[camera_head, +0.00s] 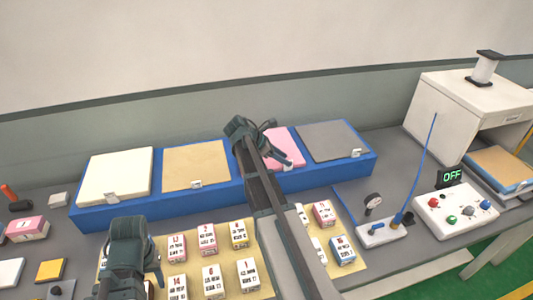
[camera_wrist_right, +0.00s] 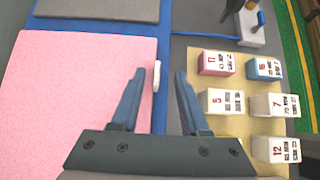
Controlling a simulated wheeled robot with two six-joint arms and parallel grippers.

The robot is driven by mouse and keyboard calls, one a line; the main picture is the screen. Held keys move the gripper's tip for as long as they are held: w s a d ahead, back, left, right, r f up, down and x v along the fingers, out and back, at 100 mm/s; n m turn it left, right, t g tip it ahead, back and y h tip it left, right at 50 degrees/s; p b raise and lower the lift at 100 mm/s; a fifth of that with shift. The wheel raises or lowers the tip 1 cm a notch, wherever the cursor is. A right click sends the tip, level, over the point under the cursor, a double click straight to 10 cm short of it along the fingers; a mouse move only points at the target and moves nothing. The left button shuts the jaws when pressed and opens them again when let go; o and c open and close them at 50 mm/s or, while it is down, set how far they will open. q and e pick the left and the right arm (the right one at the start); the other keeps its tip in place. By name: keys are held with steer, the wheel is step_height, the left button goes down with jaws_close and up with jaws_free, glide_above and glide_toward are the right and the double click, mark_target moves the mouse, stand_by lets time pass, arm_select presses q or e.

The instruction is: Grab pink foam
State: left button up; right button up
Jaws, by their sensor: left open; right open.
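The pink foam (camera_head: 285,147) is a flat square pad on a long blue base (camera_head: 220,196), between a tan pad and a dark grey pad. My right arm partly covers it in the head view. It fills the left of the right wrist view (camera_wrist_right: 75,95). My right gripper (camera_head: 278,150) is open over the front part of the pink foam. My left gripper (camera_head: 148,280) is open, low at the left.
A cream pad (camera_head: 115,175), a tan pad (camera_head: 195,166) and a grey pad (camera_head: 333,140) share the blue base. Several numbered blocks (camera_head: 207,238) stand on a tan board in front. A gauge device (camera_head: 385,232) and a control box (camera_head: 455,211) are at the right.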

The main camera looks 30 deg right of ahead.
steer(key=b+x, duration=0.1)
steer(key=x, duration=0.1)
steer(key=b+x, duration=0.1)
steer(key=shift+w+d+f, duration=0.15)
steer(key=shift+d+f, duration=0.1)
steer(key=shift+f, duration=0.1)
steer(key=shift+r, duration=0.15)
jaws_close()
